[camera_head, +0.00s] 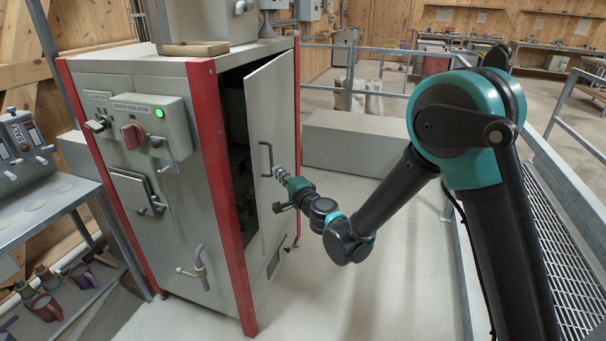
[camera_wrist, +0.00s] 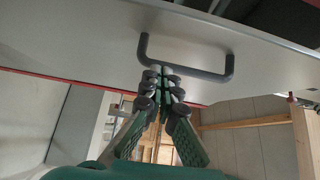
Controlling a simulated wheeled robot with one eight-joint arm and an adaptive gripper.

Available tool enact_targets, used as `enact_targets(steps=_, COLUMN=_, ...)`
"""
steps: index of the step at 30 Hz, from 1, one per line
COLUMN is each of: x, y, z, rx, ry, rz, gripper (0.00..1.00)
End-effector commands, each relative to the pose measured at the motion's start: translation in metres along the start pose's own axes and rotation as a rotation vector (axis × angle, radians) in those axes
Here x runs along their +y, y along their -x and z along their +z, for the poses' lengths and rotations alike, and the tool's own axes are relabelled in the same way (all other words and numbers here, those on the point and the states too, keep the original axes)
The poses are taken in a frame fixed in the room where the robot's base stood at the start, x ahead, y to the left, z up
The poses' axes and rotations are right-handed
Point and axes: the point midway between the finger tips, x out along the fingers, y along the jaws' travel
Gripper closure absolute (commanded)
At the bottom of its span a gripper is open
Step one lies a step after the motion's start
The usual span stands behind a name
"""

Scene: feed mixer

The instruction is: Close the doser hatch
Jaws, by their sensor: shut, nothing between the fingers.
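The doser hatch (camera_head: 271,140) is a tall grey door on the side of the red-framed cabinet. It stands partly open, with a dark gap along its left edge. A dark bar handle (camera_head: 266,159) is on its outer face. In the wrist view the hatch face (camera_wrist: 92,42) fills the upper part, and the handle (camera_wrist: 187,67) spans above the fingertips. My gripper (camera_head: 277,172) is shut and empty close to the handle and hatch face. In the wrist view its fingertips (camera_wrist: 162,72) overlap the handle; I cannot tell whether they touch it.
The cabinet (camera_head: 170,75) carries a control box with a red knob and green light (camera_head: 150,125). A pale block (camera_head: 350,140) stands behind the hatch. Metal railings (camera_head: 575,125) are at right. The floor in front of the hatch is clear.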

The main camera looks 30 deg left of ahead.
Motion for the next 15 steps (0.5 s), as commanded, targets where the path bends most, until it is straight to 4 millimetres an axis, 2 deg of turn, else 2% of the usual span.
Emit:
enact_targets(steps=1, x=0.000, y=-0.006, z=0.011, rx=0.007, ry=0.000, rz=0.000, gripper=1.00)
enact_targets(steps=3, x=0.000, y=-0.013, z=0.020, rx=0.027, ry=0.001, rz=0.001, gripper=1.00)
enact_targets(steps=15, x=-0.001, y=-0.052, z=0.064, rx=0.136, ry=0.000, rz=-0.002, gripper=1.00)
